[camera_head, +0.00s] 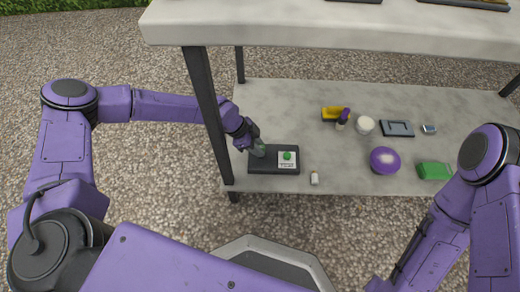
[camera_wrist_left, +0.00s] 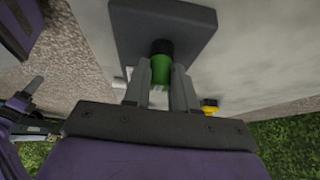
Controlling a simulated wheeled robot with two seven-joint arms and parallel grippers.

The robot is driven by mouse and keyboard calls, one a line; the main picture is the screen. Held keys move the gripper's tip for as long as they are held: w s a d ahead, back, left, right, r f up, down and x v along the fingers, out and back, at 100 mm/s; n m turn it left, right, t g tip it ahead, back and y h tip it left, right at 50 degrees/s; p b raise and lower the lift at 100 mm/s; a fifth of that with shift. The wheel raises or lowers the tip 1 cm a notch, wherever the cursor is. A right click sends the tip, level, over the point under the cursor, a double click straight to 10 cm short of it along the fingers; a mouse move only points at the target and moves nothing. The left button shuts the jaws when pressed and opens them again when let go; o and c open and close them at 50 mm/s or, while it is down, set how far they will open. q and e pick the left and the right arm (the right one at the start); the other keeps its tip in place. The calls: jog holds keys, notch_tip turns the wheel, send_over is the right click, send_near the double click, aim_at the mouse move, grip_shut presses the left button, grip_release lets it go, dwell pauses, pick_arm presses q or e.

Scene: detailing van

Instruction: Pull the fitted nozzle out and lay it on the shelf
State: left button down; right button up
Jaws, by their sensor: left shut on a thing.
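My left gripper (camera_head: 253,145) reaches in from the left, past the shelf's dark post, and is shut on a green nozzle (camera_head: 260,150). In the left wrist view the nozzle (camera_wrist_left: 160,70) shows between the two grey fingers, with a black end toward a dark block. The dark block (camera_head: 262,166) lies at the left front of the lower shelf (camera_head: 350,178) and carries a white label with a green mark. I cannot tell whether the nozzle's black end is still inside the block. My right arm shows at the right; its gripper is out of view.
A small white cylinder (camera_head: 314,178) stands right of the block. The upper shelf (camera_head: 330,25) and post (camera_head: 206,115) are close. Bare shelf shows around (mid-front).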

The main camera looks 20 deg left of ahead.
pick_arm(q)
jog(key=shift+r, duration=0.1)
jog(key=shift+r+p, duration=2.4)
jog(key=shift+r, duration=0.15)
